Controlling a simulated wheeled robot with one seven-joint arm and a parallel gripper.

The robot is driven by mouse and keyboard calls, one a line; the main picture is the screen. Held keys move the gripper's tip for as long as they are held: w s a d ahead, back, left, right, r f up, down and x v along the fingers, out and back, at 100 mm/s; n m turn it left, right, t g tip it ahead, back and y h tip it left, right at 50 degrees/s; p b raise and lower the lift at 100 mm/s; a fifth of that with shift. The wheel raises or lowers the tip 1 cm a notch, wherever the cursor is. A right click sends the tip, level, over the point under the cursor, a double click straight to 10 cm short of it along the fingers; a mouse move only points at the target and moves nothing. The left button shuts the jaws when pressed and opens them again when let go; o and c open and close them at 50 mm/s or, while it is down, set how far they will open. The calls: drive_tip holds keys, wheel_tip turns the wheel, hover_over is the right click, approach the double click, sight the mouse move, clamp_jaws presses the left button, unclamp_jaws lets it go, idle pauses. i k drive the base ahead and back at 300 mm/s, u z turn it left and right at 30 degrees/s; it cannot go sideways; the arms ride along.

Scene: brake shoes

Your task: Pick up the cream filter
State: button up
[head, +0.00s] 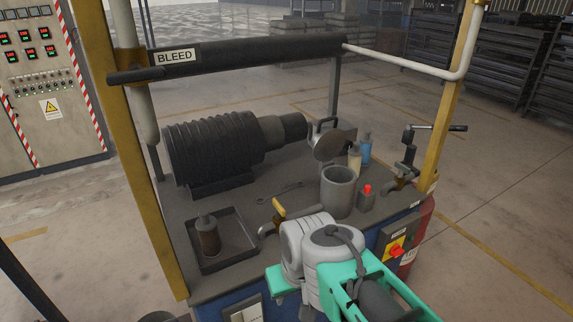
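A small cream cylinder (354,160), which looks like the cream filter, stands upright at the back right of the dark bench top. It is beside a blue cylinder (365,149) and behind a grey open-topped cup (338,190), which hides part of its lower end. My white and green arm links reach up at the bottom centre, in front of the bench. I cannot make out my gripper's fingers, so its opening and exact place are hidden.
A large ribbed motor (215,148) fills the back left of the bench. A tray (236,227) holds a brown cylinder (208,238). A yellow-handled valve (279,209), a red-topped grey bottle (367,198) and a vise (406,172) are nearby. A dark bar (250,52) spans above.

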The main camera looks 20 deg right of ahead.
sight(356, 155)
drive_tip(key=u, duration=3.65)
drive_tip(key=k, duration=2.55)
drive_tip(key=z, duration=0.65)
